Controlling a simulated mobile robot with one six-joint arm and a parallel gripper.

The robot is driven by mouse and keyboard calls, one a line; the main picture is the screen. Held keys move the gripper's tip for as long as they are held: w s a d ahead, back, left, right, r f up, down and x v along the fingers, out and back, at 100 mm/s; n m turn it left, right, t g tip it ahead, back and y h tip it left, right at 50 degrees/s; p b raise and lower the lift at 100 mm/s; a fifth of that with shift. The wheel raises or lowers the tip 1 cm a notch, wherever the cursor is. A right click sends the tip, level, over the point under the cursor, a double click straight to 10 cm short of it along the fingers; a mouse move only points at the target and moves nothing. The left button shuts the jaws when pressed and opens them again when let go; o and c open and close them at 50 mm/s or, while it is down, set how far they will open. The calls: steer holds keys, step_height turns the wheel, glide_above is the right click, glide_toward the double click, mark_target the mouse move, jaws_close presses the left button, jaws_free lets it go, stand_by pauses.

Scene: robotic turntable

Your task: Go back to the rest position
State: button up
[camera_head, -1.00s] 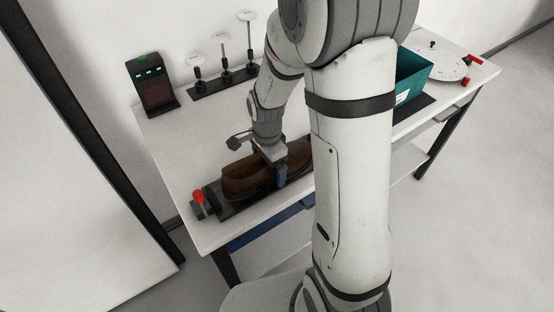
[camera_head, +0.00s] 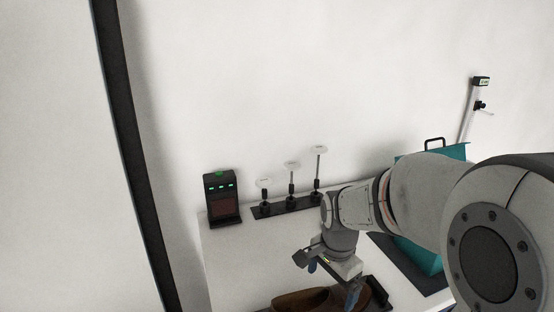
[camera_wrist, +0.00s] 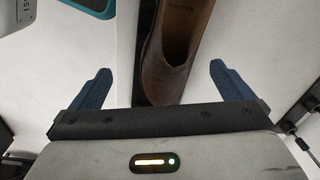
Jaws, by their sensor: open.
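My gripper (camera_head: 333,280) hangs above the table near the brown shoe (camera_head: 298,302), which is cut off by the bottom edge of the head view. In the wrist view, my gripper (camera_wrist: 160,72) has its two blue fingers spread wide with nothing held between them. The shoe (camera_wrist: 172,70) shows beyond the fingers, pointing toward the gripper's palm, on a dark strip (camera_wrist: 146,45). The gap between fingers and shoe is hard to judge. The shoe's lower part is hidden.
On the white table (camera_head: 235,265) stand a black device with green lights (camera_head: 222,200) and a black base with three disc-topped posts (camera_head: 290,205). A teal box (camera_head: 430,257) is partly behind my arm on a dark mat (camera_head: 405,270). A white wall (camera_head: 300,80) rises behind.

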steer(key=s+d+r+n+t, duration=0.2)
steer(key=s+r+n, duration=0.5)
steer(key=s+n, duration=0.4)
steer(key=shift+s+t, duration=0.3)
steer(key=shift+s, duration=0.3)
steer(key=shift+d, duration=0.1)
steer(key=shift+c, duration=0.3)
